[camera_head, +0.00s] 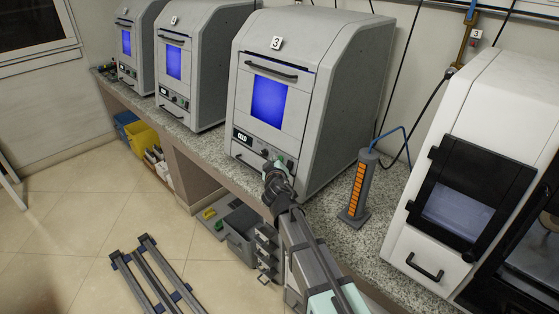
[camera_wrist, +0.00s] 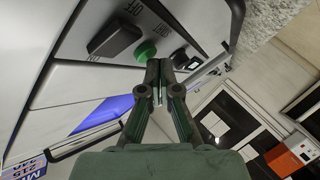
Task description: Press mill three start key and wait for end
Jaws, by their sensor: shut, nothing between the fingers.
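Mill three (camera_head: 318,75) is the large grey machine marked 3, with a blue-lit window (camera_head: 269,100) and its door closed. A small dark display (camera_head: 242,137) with pale lettering is on its lower front. My gripper (camera_head: 274,170) is at the right part of that lower panel. In the wrist view, a round green key (camera_wrist: 145,52) stands on the light panel, beside a black block-shaped part (camera_wrist: 115,39). My gripper's fingertips (camera_wrist: 160,66) are together just right of the green key. I cannot tell whether they touch the panel. The fingertips hide part of a dark round control there.
Two similar mills (camera_head: 189,64) (camera_head: 133,43) stand farther left on the speckled counter. An orange-marked column (camera_head: 359,188) and a white machine (camera_head: 470,130) with a dark door stand to the right. Drawers (camera_head: 266,251) are below the counter; a metal frame (camera_head: 150,276) lies on the floor.

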